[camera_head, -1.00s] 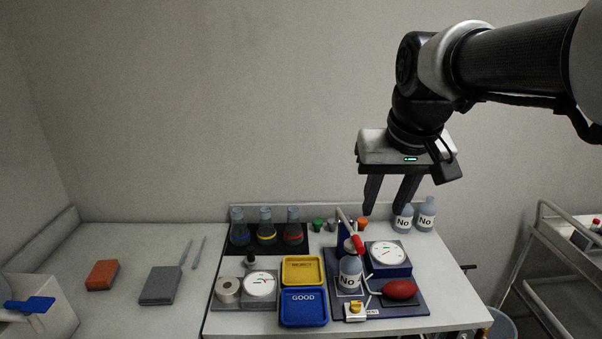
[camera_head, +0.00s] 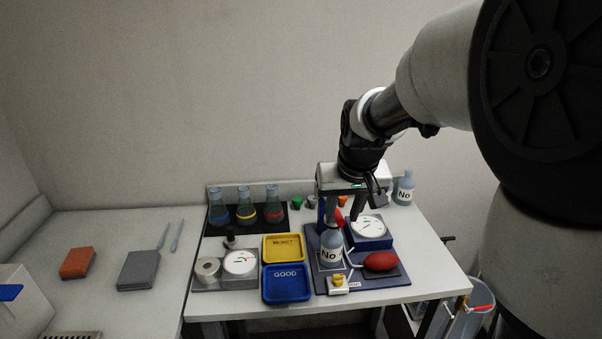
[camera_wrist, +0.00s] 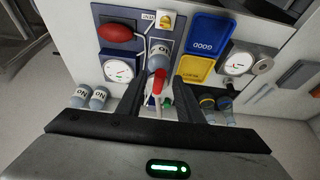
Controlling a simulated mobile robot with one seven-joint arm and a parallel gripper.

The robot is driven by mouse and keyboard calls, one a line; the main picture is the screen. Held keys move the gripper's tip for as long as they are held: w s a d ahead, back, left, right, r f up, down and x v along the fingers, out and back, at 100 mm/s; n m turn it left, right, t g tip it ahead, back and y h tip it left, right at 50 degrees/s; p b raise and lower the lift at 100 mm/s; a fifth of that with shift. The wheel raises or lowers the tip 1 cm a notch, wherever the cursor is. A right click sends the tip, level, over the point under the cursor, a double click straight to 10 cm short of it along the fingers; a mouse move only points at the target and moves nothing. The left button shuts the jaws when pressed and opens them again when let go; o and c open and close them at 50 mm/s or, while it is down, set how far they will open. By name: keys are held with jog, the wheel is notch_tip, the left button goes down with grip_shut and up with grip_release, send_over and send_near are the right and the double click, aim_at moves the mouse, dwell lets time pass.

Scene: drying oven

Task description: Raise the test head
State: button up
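The leak-test stand is a blue plate (camera_head: 372,284) at the right of the bench. A bottle marked "No" (camera_head: 331,251) stands upright on it. Above the bottle is a red-tipped handle (camera_head: 340,217), which I take to be part of the test head; my fingers partly hide it in the head view. In the wrist view the red handle (camera_wrist: 158,82) lies between my fingers in the picture, with the bottle (camera_wrist: 159,52) beyond it. My gripper (camera_head: 345,213) points down over the stand, open and empty. I cannot tell whether a finger touches the handle.
On the stand are a round gauge (camera_head: 369,226), a red bulb (camera_head: 381,261) and a yellow-topped switch (camera_head: 337,284). Yellow (camera_head: 283,260) and blue (camera_head: 287,296) trays lie left. Flasks (camera_head: 245,212) stand behind them, and a "No" bottle (camera_head: 404,188) stands at the back right.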

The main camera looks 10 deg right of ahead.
jog(key=shift+x, duration=0.9)
jog(key=shift+c, duration=0.2)
grip_shut()
